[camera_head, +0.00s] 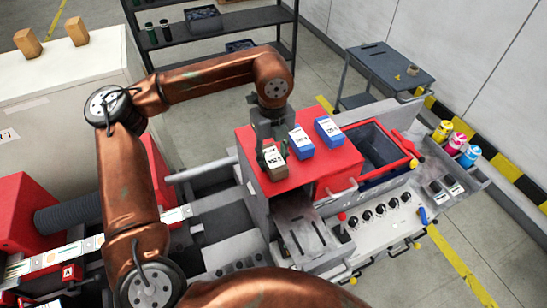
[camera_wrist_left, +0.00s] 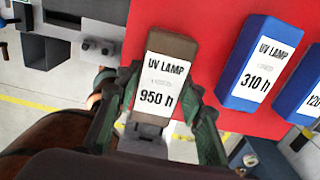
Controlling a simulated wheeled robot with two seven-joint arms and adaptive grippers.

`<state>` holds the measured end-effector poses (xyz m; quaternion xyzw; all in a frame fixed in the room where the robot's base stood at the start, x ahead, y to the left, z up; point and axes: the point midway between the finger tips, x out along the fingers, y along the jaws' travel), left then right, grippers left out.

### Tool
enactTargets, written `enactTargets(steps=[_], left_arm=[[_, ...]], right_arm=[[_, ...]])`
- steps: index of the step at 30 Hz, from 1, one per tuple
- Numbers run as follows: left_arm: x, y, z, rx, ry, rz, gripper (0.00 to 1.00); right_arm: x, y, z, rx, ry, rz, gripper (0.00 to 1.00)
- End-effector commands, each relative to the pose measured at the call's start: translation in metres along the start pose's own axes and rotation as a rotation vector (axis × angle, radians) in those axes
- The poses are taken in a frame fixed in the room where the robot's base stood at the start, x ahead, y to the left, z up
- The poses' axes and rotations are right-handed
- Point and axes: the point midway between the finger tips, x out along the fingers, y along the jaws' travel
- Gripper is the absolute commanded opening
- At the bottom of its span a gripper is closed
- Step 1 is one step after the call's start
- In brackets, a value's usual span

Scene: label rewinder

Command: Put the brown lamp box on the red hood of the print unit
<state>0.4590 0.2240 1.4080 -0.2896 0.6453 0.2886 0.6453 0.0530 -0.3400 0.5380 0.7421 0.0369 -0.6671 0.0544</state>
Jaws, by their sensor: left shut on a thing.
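The brown lamp box (camera_head: 274,160), labelled UV LAMP 950 h, is at the left part of the red hood (camera_head: 330,163) of the print unit. It also shows in the left wrist view (camera_wrist_left: 165,75), over the red hood (camera_wrist_left: 208,50). My left gripper (camera_head: 268,147) has come down over the hood. In the left wrist view its fingers (camera_wrist_left: 160,95) stand on both sides of the brown box and hold it. I cannot tell whether the box's underside touches the hood. My right gripper is not in view.
Two blue lamp boxes, a 310 h one (camera_head: 301,142) and another (camera_head: 328,131), stand on the hood just right of the brown box. An open bin (camera_head: 396,170) lies right of the hood. A grey cart (camera_head: 390,66) and dark shelf (camera_head: 215,35) stand behind.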

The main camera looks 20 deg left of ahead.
Motion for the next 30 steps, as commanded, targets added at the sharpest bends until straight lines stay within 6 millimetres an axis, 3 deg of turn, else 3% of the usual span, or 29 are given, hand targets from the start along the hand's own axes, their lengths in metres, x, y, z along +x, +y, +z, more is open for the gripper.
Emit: enactTargets(steps=[10, 11, 19, 30], left_arm=[[0.0053, -0.0002, -0.0001, 0.000, 0.000, -0.001, 0.02], [0.0053, -0.0002, -0.0001, 0.000, 0.000, -0.001, 0.36], [0.0048, 0.0000, 0.0000, 0.000, 0.000, 0.000, 0.55], [0.0006, 0.0000, 0.0002, -0.001, 0.000, 0.000, 0.56]], right_arm=[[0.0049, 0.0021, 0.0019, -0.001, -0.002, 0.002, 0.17], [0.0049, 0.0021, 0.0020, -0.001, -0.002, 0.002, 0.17], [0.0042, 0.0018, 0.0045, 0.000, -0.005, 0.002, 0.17], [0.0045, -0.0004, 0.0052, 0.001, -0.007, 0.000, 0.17]])
